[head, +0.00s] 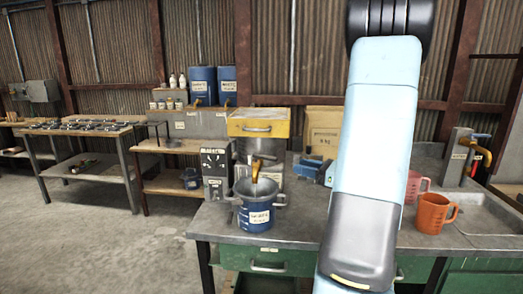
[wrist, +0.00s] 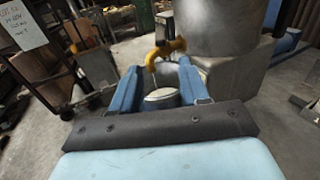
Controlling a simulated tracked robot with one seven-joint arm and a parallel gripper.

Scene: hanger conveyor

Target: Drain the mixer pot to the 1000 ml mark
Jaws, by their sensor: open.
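The mixer's steel pot (wrist: 222,30) fills the upper right of the wrist view, with a yellow tap (wrist: 166,48) on its side. In the head view the tap (head: 256,172) hangs over a dark blue labelled jug (head: 258,216) on the bench. In the wrist view a blue container with a pale inside (wrist: 162,97) shows below the tap. A thin pale line under the spout may be liquid; I cannot tell. My gripper (wrist: 161,92) is open, its blue fingers framing the container, apparently empty. The jug's marks and liquid level are not readable.
A grey control box (head: 214,172) stands left of the jug. An orange jug (head: 434,212) and a pink jug (head: 417,187) stand on the right by the sink. My arm covers the middle of the bench. A hand truck (wrist: 85,65) stands in the background.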

